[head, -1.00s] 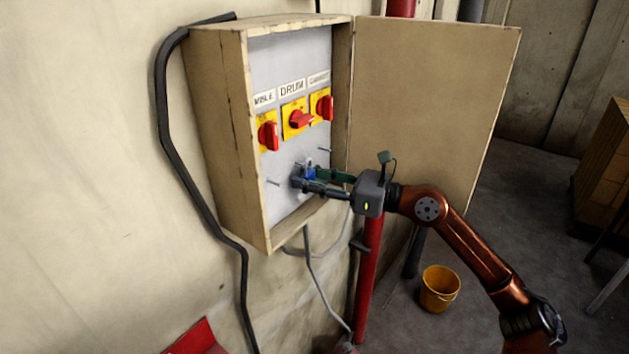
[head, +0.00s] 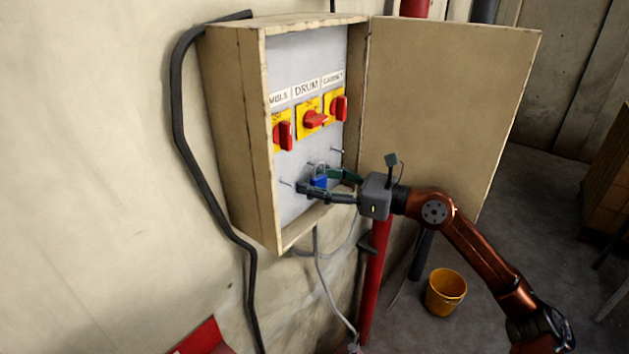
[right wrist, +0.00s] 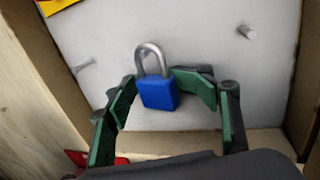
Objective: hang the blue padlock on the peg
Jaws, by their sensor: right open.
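The blue padlock (head: 319,181) is upright, low in the open box, in front of the grey panel. In the right wrist view the padlock (right wrist: 159,94) shows its grey shackle at the top. A peg (right wrist: 85,66) sticks out of the panel to its left and another peg (right wrist: 246,31) to its upper right. I cannot make out a peg inside the shackle. My right gripper (head: 319,180) is open, with its green-padded fingers on either side of the padlock. In the right wrist view the gripper (right wrist: 153,82) has spread fingers; contact with the padlock is unclear. My left gripper is out of view.
The wooden box (head: 234,130) has its door (head: 450,100) open to the right. Red switches on yellow plates (head: 312,119) sit above the padlock. The box's bottom ledge (right wrist: 200,143) is close below. A yellow bucket (head: 445,293) stands on the floor.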

